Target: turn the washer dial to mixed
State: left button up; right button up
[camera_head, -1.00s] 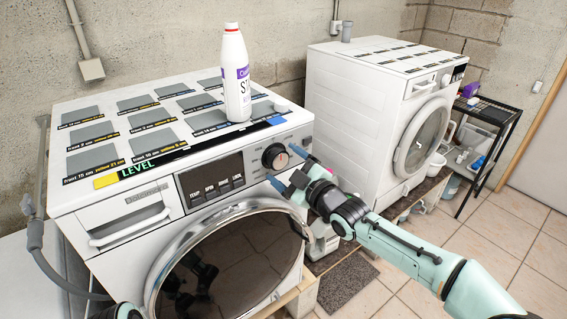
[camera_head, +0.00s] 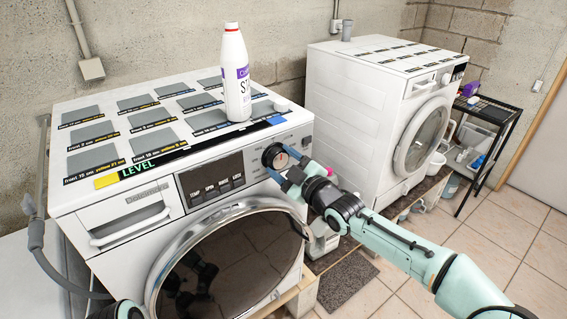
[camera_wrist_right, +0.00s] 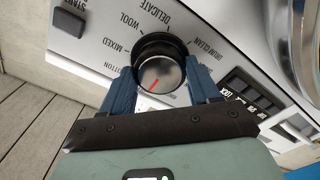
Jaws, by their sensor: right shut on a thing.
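The washer dial (camera_head: 274,154) is a round black knob with a silver face, at the right end of the front washer's (camera_head: 160,190) control panel. My right gripper (camera_head: 285,167) has its two blue fingers on either side of the dial, shut on it. In the right wrist view the dial (camera_wrist_right: 160,62) sits between the fingers, and its red mark points to the lower left of the picture. The printed word MIXED (camera_wrist_right: 122,55) is left of the dial there. WOOL, DELICATE and DRUM CLEAN also show; labels behind the fingers are hidden.
A white bottle (camera_head: 236,80) stands on the front washer among grey labelled patches. The round door (camera_head: 235,255) is below the panel. A second white washer (camera_head: 360,110) and a black shelf cart (camera_head: 485,140) stand to the right. Tiled floor at right is open.

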jog(key=m, duration=0.4)
jog(key=shift+m+p, duration=0.3)
jog(key=shift+p, duration=0.05)
jog(key=m, duration=0.3)
jog(key=shift+m, duration=0.3)
jog(key=m+b, duration=0.1)
jog(key=m, duration=0.1)
jog(key=shift+f+m, duration=0.1)
jog(key=shift+m, duration=0.2)
pick_arm(q)
jog(key=shift+s+f+b, duration=0.3)
jog(key=shift+f+b, duration=0.2)
jog(key=shift+f, duration=0.15)
jog(key=shift+s+f+b, duration=0.25)
jog(key=shift+f+b, duration=0.25)
jog(key=shift+f, duration=0.1)
pick_arm(e)
jog(key=shift+m, duration=2.3)
jog(key=o, duration=1.1)
jog(key=shift+c, duration=0.2)
pick_arm(q)
jog(key=shift+f, duration=0.15)
pick_arm(e)
jog(key=shift+d, duration=0.1)
